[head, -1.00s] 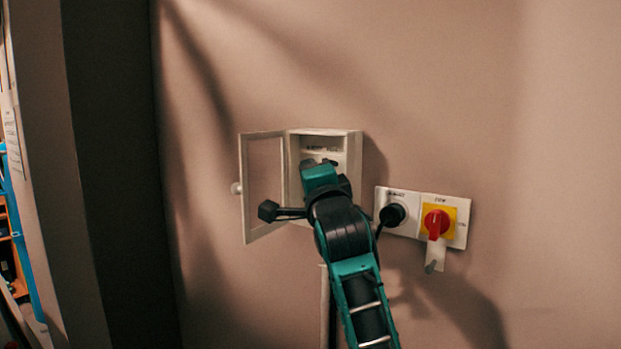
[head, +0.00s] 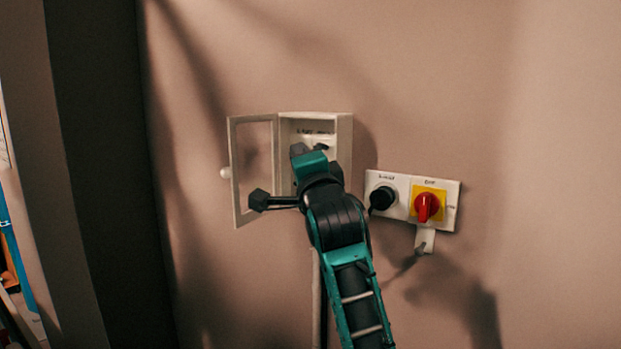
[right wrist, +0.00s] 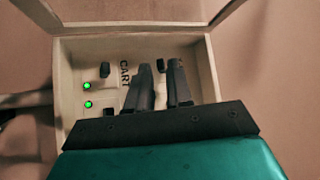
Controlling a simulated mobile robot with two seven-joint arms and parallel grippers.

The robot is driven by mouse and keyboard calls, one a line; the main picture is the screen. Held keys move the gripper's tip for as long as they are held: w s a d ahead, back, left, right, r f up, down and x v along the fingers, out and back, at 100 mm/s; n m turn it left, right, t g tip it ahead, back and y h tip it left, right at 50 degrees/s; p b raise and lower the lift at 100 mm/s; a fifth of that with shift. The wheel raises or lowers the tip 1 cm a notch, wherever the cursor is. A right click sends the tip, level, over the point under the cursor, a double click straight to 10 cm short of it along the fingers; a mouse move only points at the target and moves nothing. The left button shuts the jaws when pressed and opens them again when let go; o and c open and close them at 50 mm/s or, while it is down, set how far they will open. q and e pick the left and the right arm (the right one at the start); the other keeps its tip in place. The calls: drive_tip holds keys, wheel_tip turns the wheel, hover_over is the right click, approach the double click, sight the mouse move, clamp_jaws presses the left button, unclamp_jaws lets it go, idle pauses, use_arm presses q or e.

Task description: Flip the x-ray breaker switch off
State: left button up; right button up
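The white breaker box (head: 343,150) is on the wall in the head view, its door (head: 236,190) swung open to the left. My right gripper (head: 308,153) reaches into the box and hides much of its inside. In the right wrist view, the fingers of my right gripper (right wrist: 160,68) are inside the box, with a narrow gap between them. A small dark switch (right wrist: 160,66) shows between the fingertips; I cannot tell whether they touch it. Other dark switches (right wrist: 105,69) and two green lights (right wrist: 86,86) are left of the fingers. One label reads "CART". I cannot tell which switch is the x-ray one.
A white wall plate (head: 403,181) right of the box carries a black knob (head: 382,198) and a red rotary switch (head: 427,207) on yellow. A pale tag (head: 425,240) hangs below it. The wall above the box is clear. A dark upright panel (head: 100,170) stands at the left.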

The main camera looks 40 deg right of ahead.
use_arm(q)
drive_tip(key=shift+d+f, duration=0.1)
drive_tip(key=shift+d, duration=0.1)
use_arm(e)
drive_tip(key=v, duration=1.1)
drive_tip(key=shift+s, duration=0.35)
drive_tip(key=shift+a+f, duration=0.2)
